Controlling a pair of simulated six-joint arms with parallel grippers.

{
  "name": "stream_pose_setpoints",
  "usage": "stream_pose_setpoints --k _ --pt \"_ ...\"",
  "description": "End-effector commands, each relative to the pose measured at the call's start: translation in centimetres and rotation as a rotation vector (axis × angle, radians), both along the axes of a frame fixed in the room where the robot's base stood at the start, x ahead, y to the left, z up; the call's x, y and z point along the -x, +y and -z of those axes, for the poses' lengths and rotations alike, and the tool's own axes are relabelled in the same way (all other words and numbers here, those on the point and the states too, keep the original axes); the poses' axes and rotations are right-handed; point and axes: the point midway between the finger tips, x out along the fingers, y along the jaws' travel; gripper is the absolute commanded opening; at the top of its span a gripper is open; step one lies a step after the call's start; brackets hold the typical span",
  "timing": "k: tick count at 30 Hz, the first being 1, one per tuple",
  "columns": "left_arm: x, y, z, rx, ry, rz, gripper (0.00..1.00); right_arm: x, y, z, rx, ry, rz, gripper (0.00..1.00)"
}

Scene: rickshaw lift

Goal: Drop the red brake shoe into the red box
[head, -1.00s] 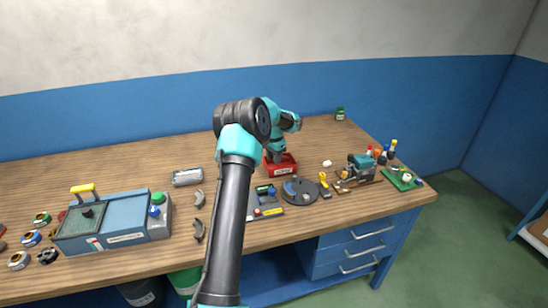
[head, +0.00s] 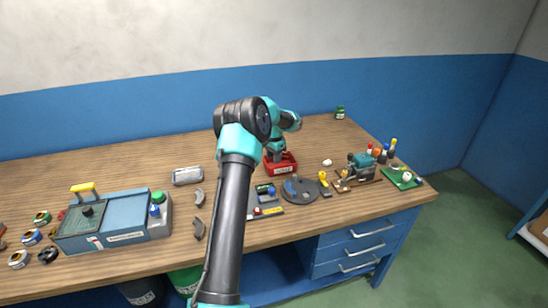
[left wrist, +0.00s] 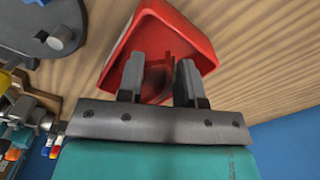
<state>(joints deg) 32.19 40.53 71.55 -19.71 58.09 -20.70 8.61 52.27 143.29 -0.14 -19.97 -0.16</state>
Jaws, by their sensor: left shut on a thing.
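The red box (head: 288,169) stands on the bench near the middle, and it fills the upper middle of the left wrist view (left wrist: 196,42). My left gripper (head: 275,155) points down over the box. In the left wrist view, its two dark fingers (left wrist: 161,72) are at the box's opening. They are shut on a thin red piece, the red brake shoe (left wrist: 170,72), seen edge-on between them. Red on red makes its outline hard to tell, and I cannot tell whether it touches the box floor. My right gripper is in neither view.
A grey round plate (head: 300,191) lies just in front of the box, with a yellow tool (head: 324,184) beside it. A small vise-like device (head: 360,168) stands to the right. Two grey curved shoes (head: 199,228) and a blue toolbox (head: 125,216) lie left.

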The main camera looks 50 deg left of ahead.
Motion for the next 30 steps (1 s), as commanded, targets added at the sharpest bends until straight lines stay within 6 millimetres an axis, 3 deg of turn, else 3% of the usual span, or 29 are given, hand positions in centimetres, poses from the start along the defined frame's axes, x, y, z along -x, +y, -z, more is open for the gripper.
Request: stream_pose_setpoints --k 2,3,11,16,23,30 --pt "-0.01 0.01 -0.03 0.0 0.0 0.0 0.05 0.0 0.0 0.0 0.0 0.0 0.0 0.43" --pt "-0.01 0.01 -0.03 0.0 0.0 0.0 0.37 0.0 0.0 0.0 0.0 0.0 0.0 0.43" --pt "-0.01 0.0 -0.02 0.0 0.0 0.0 0.62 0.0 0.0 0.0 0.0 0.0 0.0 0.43" --pt "-0.01 0.0 -0.01 0.0 0.0 0.0 0.63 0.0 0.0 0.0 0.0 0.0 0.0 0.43" --pt "0.0 -0.01 0.01 0.0 0.0 0.0 0.84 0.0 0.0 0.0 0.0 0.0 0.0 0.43" --pt "0.0 0.0 -0.04 0.0 0.0 0.0 0.84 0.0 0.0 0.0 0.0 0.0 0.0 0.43"
